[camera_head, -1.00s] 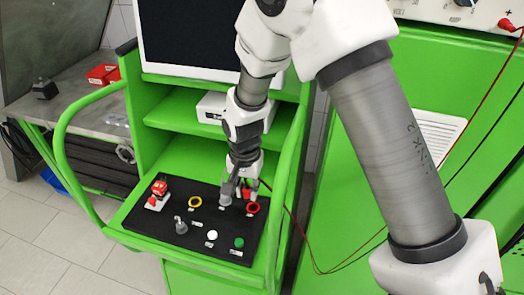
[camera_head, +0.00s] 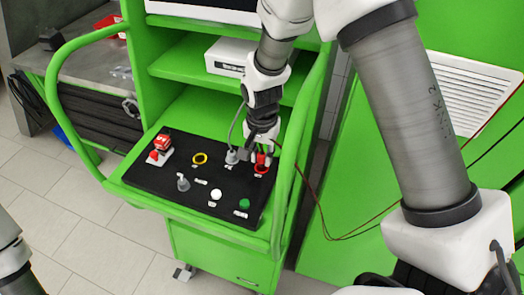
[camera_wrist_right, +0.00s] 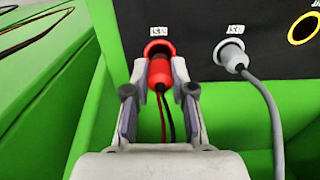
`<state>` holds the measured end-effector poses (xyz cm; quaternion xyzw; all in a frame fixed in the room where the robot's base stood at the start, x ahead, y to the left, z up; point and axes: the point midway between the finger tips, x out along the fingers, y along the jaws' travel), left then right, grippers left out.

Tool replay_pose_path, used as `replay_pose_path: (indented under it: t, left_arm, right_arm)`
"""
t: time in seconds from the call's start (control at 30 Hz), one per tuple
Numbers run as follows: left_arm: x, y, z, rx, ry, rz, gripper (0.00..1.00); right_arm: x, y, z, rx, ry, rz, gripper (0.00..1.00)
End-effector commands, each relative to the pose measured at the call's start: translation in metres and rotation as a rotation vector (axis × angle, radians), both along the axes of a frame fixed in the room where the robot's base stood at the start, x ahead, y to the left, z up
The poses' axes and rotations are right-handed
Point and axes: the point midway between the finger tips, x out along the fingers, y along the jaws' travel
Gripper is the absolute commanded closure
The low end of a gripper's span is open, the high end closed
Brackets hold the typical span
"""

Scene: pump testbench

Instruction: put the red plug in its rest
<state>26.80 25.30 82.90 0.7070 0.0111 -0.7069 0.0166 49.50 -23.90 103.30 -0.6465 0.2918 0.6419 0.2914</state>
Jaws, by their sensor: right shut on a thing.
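The red plug (camera_wrist_right: 160,75) is between the two fingers of my right gripper (camera_wrist_right: 158,92), which is shut on it. Red and black leads hang from the plug. Its front end is at the red ring (camera_wrist_right: 158,45) on the black panel; I cannot tell whether it is seated in the ring. In the head view, my right gripper (camera_head: 262,148) is over the panel's far right part, with the plug (camera_head: 261,158) just above the red ring (camera_head: 262,169). My left gripper is out of view; only part of my left arm shows at the lower left.
A grey plug (camera_wrist_right: 231,56) with a grey cable sits close beside the red ring. The black panel (camera_head: 170,175) also carries a yellow ring (camera_head: 200,158), a red switch (camera_head: 161,143), and white (camera_head: 216,194) and green (camera_head: 244,204) buttons. A green rail (camera_head: 290,150) runs along the right.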

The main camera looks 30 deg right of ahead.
Motion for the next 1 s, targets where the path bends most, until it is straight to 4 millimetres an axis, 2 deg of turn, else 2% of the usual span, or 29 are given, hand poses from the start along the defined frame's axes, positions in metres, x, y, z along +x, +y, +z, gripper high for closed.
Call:
replay_pose_path:
  t: [1.0]
  left_arm:
    - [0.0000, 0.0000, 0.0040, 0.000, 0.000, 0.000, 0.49]
  right_arm:
    - [-0.0013, 0.0021, -0.0035, 0.000, -0.001, 0.000, 1.00]
